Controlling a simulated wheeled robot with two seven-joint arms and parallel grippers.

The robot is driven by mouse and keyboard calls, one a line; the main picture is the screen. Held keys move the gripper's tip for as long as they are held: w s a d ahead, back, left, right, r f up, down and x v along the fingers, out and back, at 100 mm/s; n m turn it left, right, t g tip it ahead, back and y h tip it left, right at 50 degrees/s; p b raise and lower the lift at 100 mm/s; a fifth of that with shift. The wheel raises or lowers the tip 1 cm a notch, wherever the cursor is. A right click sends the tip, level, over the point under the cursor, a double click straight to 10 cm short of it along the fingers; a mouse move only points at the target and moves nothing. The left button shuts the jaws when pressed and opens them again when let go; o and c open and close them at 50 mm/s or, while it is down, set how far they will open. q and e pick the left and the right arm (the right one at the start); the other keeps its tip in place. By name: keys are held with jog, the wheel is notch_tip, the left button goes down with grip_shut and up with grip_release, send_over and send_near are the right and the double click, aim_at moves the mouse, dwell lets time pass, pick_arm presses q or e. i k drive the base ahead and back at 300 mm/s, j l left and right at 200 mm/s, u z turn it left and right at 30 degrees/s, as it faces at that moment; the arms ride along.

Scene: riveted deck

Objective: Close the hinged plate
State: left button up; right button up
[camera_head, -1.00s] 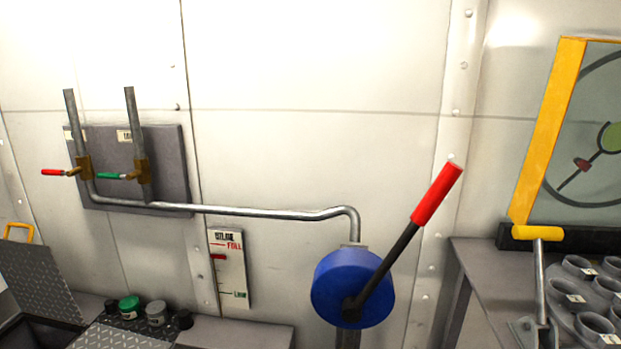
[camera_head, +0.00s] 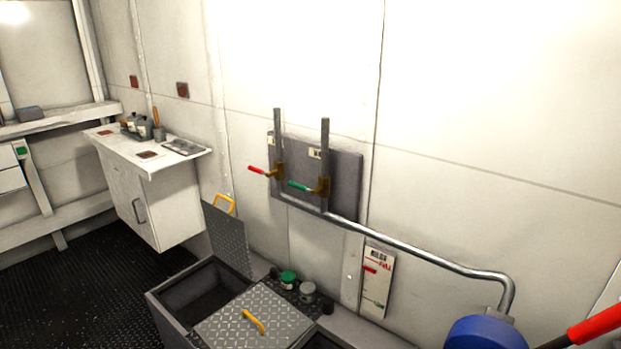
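A hinged tread plate (camera_head: 228,240) with a yellow handle (camera_head: 222,204) stands raised against the wall side of a grey floor box (camera_head: 165,303). The box opening (camera_head: 196,292) in front of it is uncovered and dark inside. Beside it, a second tread plate (camera_head: 252,318) with a yellow handle (camera_head: 254,322) lies flat over the box. Neither of my grippers shows in this view.
Small jars, one with a green lid (camera_head: 288,279), stand behind the flat plate. A blue pump (camera_head: 481,332) with a red-handled lever (camera_head: 597,325) is at lower right. A white cabinet (camera_head: 150,195) stands at left; dark floor (camera_head: 85,283) before it is clear.

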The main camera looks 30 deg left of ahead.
aim_at(226, 233)
jog(key=u, duration=1.55)
jog(key=i+j+z, duration=0.15)
jog(key=i+j, duration=0.15)
jog(key=i+j+z, duration=0.1)
jog(key=i+j, duration=0.2)
jog(key=j, duration=0.25)
jog(key=i+j+z, duration=0.15)
jog(key=i+j, duration=0.15)
jog(key=j, duration=0.15)
